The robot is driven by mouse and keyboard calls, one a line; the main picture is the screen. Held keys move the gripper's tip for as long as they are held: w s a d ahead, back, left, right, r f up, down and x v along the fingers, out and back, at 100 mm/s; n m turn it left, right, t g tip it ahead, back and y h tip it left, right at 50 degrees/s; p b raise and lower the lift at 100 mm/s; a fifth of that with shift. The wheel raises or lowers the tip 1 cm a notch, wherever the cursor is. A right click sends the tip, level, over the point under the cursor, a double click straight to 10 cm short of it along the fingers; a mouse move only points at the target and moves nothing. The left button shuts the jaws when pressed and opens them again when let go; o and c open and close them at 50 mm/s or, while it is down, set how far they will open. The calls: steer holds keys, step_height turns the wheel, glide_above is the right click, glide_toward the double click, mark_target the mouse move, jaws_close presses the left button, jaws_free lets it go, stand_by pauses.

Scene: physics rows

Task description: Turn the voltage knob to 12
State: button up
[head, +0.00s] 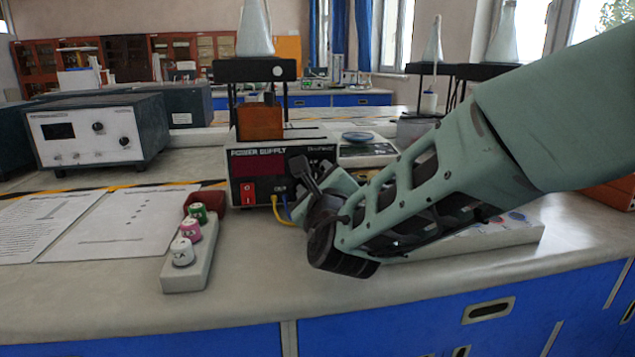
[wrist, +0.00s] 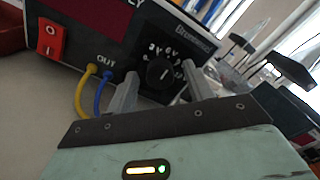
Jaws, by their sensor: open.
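The power supply (head: 250,188) is a black box on the bench with a dark red display, a red rocker switch and a yellow and a blue wire. Its round black voltage knob (wrist: 160,73) shows in the wrist view, with a short white pointer line and white voltage marks around it. 6V is readable above the knob; I cannot read a 12 mark. My gripper (wrist: 160,69) is open, with one grey finger on each side of the knob; contact is unclear. In the head view my gripper (head: 318,178) covers the knob.
An orange-brown block (head: 260,122) sits on the supply. A strip with several coloured knobs (head: 186,255) and printed sheets (head: 115,222) lie to the left. A white-fronted instrument (head: 88,137) stands further left. A scale (head: 365,152) and flask stands are behind my arm.

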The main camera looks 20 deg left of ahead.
steer(key=c, duration=1)
steer(key=shift+o, duration=0.2)
steer(key=shift+f+b, duration=0.1)
steer(key=shift+b, duration=0.35)
steer(key=m+b, duration=0.1)
steer(key=b, duration=0.1)
steer(key=m+b, duration=0.1)
steer(key=b, duration=0.1)
steer(key=shift+f+m, duration=0.25)
steer(key=shift+m, duration=0.15)
steer(key=m+b, duration=0.5)
steer(key=b, duration=0.4)
steer(key=shift+d+f, duration=0.1)
steer(key=m+b, duration=0.4)
steer(key=b, duration=0.3)
steer(key=shift+m, duration=0.4)
steer(key=m+b, duration=0.1)
steer(key=b, duration=0.1)
steer(key=m+b, duration=0.2)
steer(key=shift+r, duration=0.4)
